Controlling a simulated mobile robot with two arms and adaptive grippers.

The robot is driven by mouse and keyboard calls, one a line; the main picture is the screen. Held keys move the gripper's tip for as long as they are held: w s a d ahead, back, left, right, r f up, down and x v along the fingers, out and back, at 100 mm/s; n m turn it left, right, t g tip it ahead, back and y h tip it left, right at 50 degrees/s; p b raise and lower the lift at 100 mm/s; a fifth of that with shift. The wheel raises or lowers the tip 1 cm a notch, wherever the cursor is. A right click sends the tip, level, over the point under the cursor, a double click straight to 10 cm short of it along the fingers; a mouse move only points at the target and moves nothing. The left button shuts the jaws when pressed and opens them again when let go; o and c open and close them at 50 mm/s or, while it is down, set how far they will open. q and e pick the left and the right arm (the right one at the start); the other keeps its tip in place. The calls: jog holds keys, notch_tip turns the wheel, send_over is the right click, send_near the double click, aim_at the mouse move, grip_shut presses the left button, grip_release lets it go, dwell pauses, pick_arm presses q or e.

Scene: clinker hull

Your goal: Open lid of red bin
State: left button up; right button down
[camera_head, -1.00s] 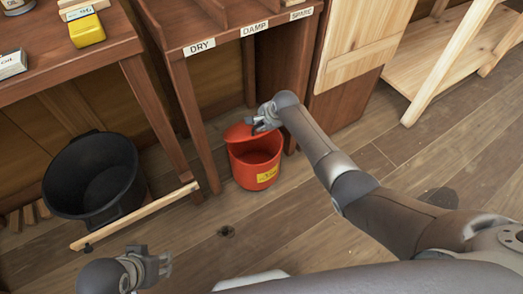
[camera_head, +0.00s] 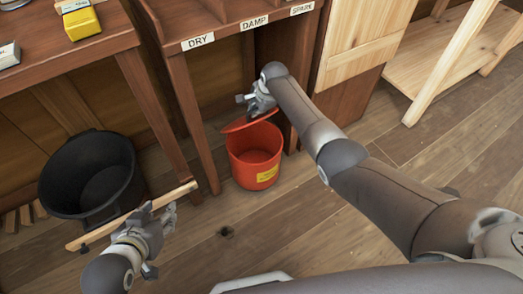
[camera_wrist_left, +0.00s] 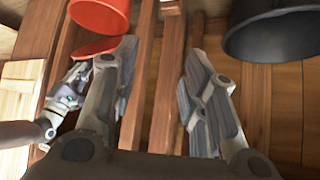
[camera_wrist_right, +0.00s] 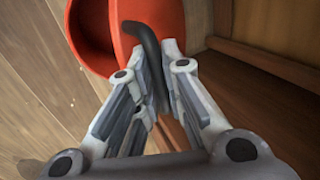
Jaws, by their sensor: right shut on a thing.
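The red bin (camera_head: 254,160) stands upright on the floor below the labelled bench, its mouth showing in the head view. Its red lid (camera_head: 250,122) is raised and tilted at the back of the mouth. My right gripper (camera_head: 245,100) is above the lid. In the right wrist view, my right gripper (camera_wrist_right: 162,85) is shut on the dark curved handle (camera_wrist_right: 148,42) of the lid (camera_wrist_right: 170,20). My left gripper (camera_head: 158,218) is in front of the bench, left of the bin. In the left wrist view, my left gripper (camera_wrist_left: 160,60) is open and empty.
A black bucket (camera_head: 62,182) stands left of the bin. A pale wooden bar (camera_head: 92,236) crosses in front of it, close to my left gripper. Bench legs (camera_head: 197,125) stand beside the bin.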

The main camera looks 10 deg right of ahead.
pick_arm(q)
jog(key=shift+w+d+r, duration=0.1)
jog(key=shift+w+r, duration=0.1)
jog(key=shift+w, duration=0.05)
pick_arm(e)
jog(key=shift+w+r, duration=0.1)
jog(key=shift+w, duration=0.05)
